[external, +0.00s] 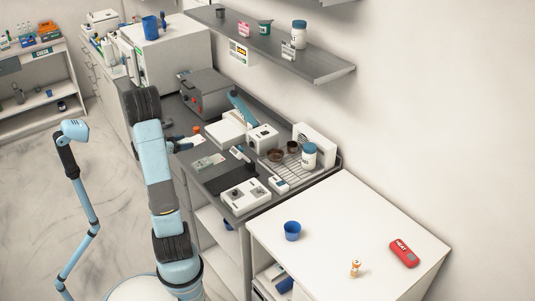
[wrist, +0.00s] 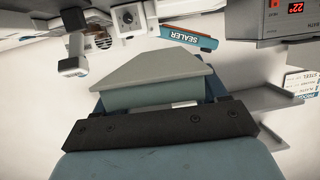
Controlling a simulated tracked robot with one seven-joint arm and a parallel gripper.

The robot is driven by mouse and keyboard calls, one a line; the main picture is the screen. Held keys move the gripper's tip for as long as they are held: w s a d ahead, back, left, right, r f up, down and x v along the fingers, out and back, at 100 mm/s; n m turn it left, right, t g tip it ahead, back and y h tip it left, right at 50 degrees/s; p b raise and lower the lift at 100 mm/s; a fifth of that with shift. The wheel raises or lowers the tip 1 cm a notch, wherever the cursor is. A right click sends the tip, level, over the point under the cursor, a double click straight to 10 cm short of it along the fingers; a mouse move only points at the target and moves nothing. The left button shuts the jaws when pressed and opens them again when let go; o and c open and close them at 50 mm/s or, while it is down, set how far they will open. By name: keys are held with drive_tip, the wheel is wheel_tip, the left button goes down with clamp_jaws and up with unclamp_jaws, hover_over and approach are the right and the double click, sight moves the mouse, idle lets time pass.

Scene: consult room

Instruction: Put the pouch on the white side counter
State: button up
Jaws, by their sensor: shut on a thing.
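My gripper (external: 180,142) is over the left edge of the grey worktop, partly hidden behind my arm in the external view. It is shut on a small pale flat piece (external: 191,145), which appears to be the pouch. In the wrist view my gripper (wrist: 155,85) fills the middle and hides most of what it holds; only a thin whitish strip (wrist: 184,104) shows by the fingers. The white side counter (external: 335,260) stands at the front right, well away from my gripper. Its top has bare room in the middle.
The side counter holds a blue cup (external: 292,231), an orange bottle (external: 355,268) and a red heat pack (external: 404,253). A sealer (external: 240,106), a grey box with a red display (external: 203,94), a wire rack and a white block (external: 244,196) crowd the worktop. A shelf (external: 270,50) hangs above.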

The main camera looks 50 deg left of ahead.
drive_tip(key=w+a+r+n+g+y, duration=0.1)
drive_tip(key=w+a+r+n+y, duration=0.1)
drive_tip(key=w, duration=0.6)
drive_tip(key=w+a+r+n+g+y, duration=0.2)
drive_tip(key=w+a+r+n+y, duration=0.1)
drive_tip(key=w, duration=0.5)
drive_tip(key=shift+a+r+n+y, duration=0.3)
drive_tip(key=shift+a+n+y, duration=0.25)
drive_tip(key=shift+n+y, duration=0.75)
drive_tip(key=shift+s+m+y, duration=0.1)
drive_tip(key=shift+m+y, duration=0.2)
